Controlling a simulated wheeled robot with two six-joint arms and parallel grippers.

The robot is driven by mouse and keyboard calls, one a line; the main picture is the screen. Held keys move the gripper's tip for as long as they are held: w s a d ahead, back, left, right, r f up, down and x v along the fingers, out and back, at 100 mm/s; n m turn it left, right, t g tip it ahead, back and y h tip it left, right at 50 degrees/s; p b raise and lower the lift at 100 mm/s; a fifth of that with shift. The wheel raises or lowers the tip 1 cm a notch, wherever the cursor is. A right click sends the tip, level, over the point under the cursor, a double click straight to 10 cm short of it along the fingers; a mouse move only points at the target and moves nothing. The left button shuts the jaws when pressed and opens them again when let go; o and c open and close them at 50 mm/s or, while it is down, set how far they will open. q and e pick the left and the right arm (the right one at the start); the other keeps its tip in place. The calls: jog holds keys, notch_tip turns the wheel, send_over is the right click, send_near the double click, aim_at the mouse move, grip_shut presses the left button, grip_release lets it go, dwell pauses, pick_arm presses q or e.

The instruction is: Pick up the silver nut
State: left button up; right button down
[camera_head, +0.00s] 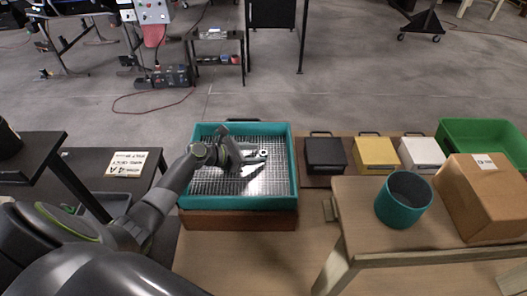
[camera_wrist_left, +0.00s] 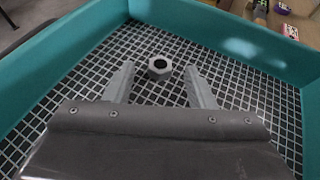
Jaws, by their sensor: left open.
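The silver nut (camera_wrist_left: 160,67) lies on the wire-grid floor of the teal tray, with its dark hole facing up. It also shows small in the head view (camera_head: 263,153). My left gripper (camera_wrist_left: 158,82) is open above the grid, its two fingers apart, with the nut between and just beyond the fingertips. In the head view my left gripper (camera_head: 250,162) reaches into the teal tray (camera_head: 189,163) from the left. I cannot tell the exact height of the fingertips above the grid. My right gripper is not in view.
Black (camera_head: 325,155), yellow (camera_head: 375,155) and white (camera_head: 421,154) boxes stand right of the tray. A teal cylinder (camera_head: 403,200) and a cardboard box (camera_head: 485,200) stand on the near right table, with a green bin (camera_head: 480,135) behind. The tray walls surround the gripper.

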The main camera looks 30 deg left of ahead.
pick_arm(q)
jog(key=shift+w+d+f, duration=0.25)
jog(key=shift+w+d, duration=0.1)
jog(key=shift+w, duration=0.05)
jog(key=shift+c, duration=0.3)
jog(key=c, duration=1)
jog(key=shift+r, duration=0.1)
